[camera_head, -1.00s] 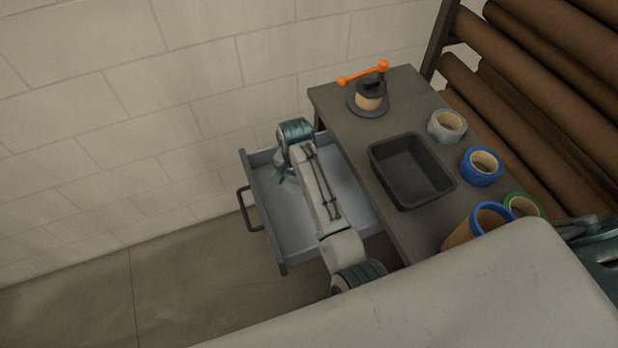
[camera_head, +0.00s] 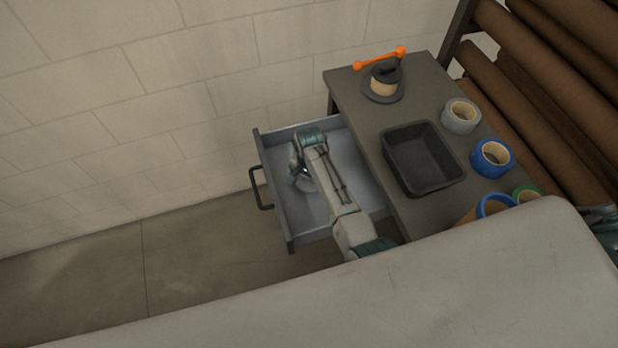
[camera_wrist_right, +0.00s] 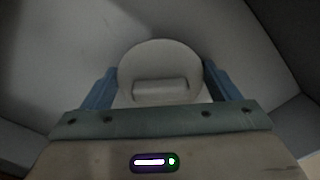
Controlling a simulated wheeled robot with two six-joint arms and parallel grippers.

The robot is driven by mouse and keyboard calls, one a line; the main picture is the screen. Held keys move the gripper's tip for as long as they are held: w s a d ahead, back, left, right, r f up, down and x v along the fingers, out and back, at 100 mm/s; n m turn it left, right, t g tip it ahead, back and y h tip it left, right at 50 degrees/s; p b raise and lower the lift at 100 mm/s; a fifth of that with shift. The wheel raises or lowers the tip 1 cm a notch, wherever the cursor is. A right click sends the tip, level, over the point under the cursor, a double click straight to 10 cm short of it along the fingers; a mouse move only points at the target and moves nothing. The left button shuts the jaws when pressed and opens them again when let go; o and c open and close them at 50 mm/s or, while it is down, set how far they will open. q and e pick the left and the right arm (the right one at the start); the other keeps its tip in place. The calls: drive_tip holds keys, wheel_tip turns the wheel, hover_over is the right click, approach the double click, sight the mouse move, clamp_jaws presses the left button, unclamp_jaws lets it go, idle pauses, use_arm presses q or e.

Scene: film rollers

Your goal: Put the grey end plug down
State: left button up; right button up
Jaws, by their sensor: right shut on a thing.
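The grey end plug (camera_wrist_right: 160,62) is a pale round disc with a raised bar across it, seen in the right wrist view between the two blue fingers of my right gripper (camera_wrist_right: 159,85). My right gripper is shut on it. In the head view my right gripper (camera_head: 303,180) is down inside the open grey drawer (camera_head: 272,190), near its handle side. My own wrist hides most of the plug there. I cannot tell whether the plug touches the drawer floor. My left gripper is not in view.
The drawer sticks out from a dark table (camera_head: 350,90). Brown rolls (camera_head: 525,100) lie on a rack at right.

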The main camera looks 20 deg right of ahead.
drive_tip(key=shift+f, duration=0.15)
drive_tip(key=o, duration=0.9)
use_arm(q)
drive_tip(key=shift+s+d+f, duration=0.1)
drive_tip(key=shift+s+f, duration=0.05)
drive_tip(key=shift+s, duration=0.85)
use_arm(e)
drive_tip(key=shift+o, duration=0.2)
drive_tip(key=shift+r, duration=0.25)
use_arm(q)
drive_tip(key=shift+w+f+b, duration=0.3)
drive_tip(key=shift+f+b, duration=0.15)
drive_tip(key=shift+b, duration=0.1)
use_arm(e)
wheel_tip(320, 180, up, 12)
